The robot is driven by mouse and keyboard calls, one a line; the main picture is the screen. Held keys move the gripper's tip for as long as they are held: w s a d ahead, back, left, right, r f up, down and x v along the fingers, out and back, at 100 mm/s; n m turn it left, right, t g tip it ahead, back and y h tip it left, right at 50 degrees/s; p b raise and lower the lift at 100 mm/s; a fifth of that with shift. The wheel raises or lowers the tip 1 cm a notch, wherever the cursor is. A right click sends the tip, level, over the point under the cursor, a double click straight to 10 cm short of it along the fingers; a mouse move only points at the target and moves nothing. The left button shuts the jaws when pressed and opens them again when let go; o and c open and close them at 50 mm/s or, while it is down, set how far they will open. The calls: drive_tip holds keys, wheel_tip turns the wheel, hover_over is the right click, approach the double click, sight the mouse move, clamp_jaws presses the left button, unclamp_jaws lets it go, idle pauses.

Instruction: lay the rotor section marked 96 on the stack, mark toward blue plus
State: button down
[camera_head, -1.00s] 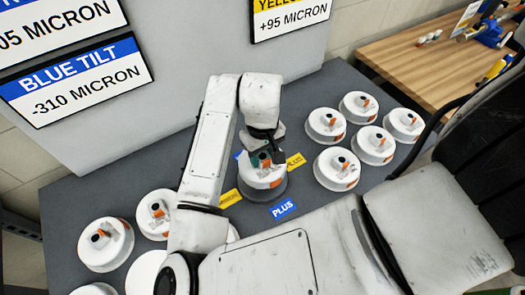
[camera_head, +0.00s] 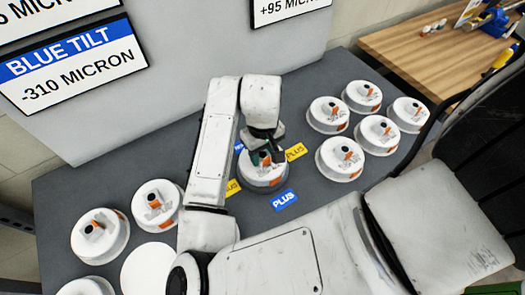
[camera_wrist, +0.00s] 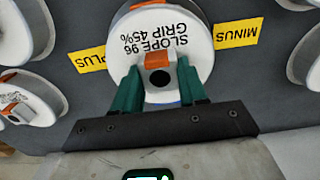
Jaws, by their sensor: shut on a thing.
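The rotor section marked 96 (camera_head: 250,172) is a white round disc with a black-holed knob. In the wrist view its top (camera_wrist: 190,62) reads "SLOPE 96 GRIP 45%". My gripper (camera_wrist: 159,80) has its green fingers shut on the knob; it also shows in the head view (camera_head: 264,157). Another blue label (camera_head: 239,147) is partly hidden behind.
Yellow labels flank the stack, PLUS (camera_wrist: 88,60) and MINUS (camera_wrist: 238,33) in the wrist view. Several other white sections stand at right (camera_head: 340,160), others at left (camera_head: 100,240), near a flat white disc (camera_head: 148,270). A grey panel with signs (camera_head: 190,80) rises behind.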

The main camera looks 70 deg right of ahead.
sight(263, 155)
drive_tip(key=shift+f, duration=0.25)
drive_tip(key=c, duration=0.5)
unclamp_jaws()
wheel_tip(263, 155, up, 11)
drive_tip(key=shift+f+p, duration=0.1)
drive_tip(key=shift+p, duration=0.2)
